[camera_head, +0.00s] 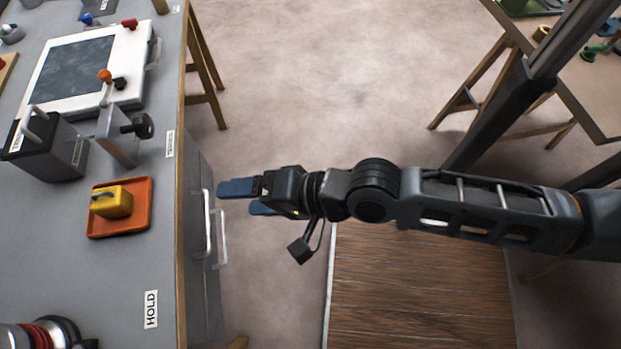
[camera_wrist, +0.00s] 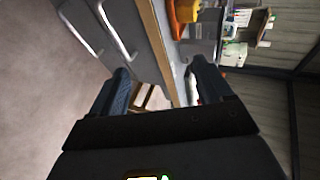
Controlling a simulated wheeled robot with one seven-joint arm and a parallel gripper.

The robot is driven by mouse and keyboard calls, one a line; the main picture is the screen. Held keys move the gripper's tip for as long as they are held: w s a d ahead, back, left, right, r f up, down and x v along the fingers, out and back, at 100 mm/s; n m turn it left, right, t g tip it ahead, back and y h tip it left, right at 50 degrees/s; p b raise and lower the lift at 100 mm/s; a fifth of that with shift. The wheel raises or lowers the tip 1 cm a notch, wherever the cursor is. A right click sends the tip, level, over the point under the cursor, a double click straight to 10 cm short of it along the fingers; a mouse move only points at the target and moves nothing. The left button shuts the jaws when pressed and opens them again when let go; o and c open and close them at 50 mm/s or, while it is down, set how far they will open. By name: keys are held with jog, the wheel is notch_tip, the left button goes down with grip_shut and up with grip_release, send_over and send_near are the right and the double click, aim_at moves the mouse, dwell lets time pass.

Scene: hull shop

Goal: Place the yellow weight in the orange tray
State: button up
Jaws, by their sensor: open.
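In the head view, the yellow weight (camera_head: 112,202), a block with a handle on top, sits in the orange tray (camera_head: 137,187) on the grey bench. My gripper (camera_head: 243,198) is open and empty, off the bench's right edge and apart from the tray. Its blue fingers point left toward the bench. In the wrist view, my gripper's two fingers (camera_wrist: 160,95) stand wide apart with nothing between them. An orange and yellow shape shows at the top of the wrist view, partly cut off.
A dark grey box with a handle (camera_head: 45,146) and a clamp-like metal block (camera_head: 118,138) stand behind the tray. A white framed panel (camera_head: 85,70) lies farther back. A HOLD label (camera_head: 151,309) marks the bench front. Drawer handles (camera_head: 221,237) stick out from the bench's side.

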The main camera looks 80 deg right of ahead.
jog(key=s+a+r+n+t, duration=0.1)
jog(key=s+r+n+t, duration=0.1)
jog(key=s+r+n, duration=0.8)
jog(key=s+n, duration=0.2)
jog(key=n, duration=0.5)
jog(key=shift+s+a+r, duration=0.25)
jog(key=shift+s+r, duration=0.05)
